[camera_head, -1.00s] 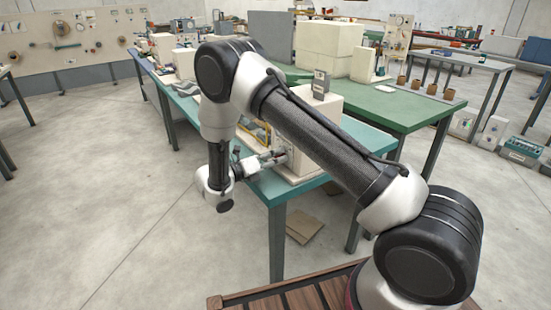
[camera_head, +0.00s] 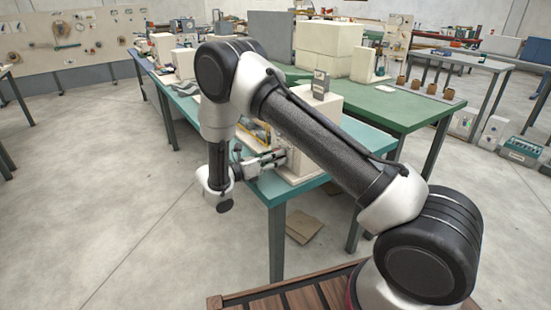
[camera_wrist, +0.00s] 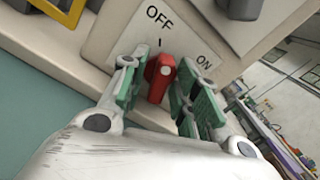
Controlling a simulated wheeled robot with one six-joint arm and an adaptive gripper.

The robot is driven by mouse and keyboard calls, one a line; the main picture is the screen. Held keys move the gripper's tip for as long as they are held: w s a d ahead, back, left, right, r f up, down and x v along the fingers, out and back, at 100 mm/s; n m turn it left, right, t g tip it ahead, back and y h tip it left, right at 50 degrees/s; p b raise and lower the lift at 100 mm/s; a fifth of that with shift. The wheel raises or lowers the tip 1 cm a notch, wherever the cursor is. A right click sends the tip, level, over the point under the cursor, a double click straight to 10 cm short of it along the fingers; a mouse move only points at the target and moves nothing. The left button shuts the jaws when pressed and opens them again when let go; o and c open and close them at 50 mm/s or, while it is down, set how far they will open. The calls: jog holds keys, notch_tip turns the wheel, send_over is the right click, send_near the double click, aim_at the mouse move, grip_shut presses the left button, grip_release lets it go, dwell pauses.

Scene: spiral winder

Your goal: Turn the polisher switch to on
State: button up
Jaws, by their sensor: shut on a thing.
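The polisher switch is a red knob (camera_wrist: 160,78) on a light label plate (camera_wrist: 118,38) in the wrist view. The plate reads OFF above the knob and ON to its right. A white dot on the knob lies just below the short OFF mark. My gripper (camera_wrist: 162,88) has its green-padded fingers on both sides of the knob and is shut on it. In the head view my gripper (camera_head: 281,157) is against the front of the cream machine (camera_head: 318,110) at the table's near end. The knob is hidden there.
The machine stands on a teal-topped table (camera_head: 272,192). A grey box (camera_head: 320,84) sits on top of it. The floor left of the table is clear.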

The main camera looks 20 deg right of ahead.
jog(key=m, duration=0.6)
jog(key=shift+m, duration=0.3)
jog(key=m, duration=0.6)
dwell(0.4)
jog(key=o, duration=0.6)
jog(key=shift+o, duration=0.2)
jog(key=v, duration=1.2)
jog(key=shift+a, duration=0.1)
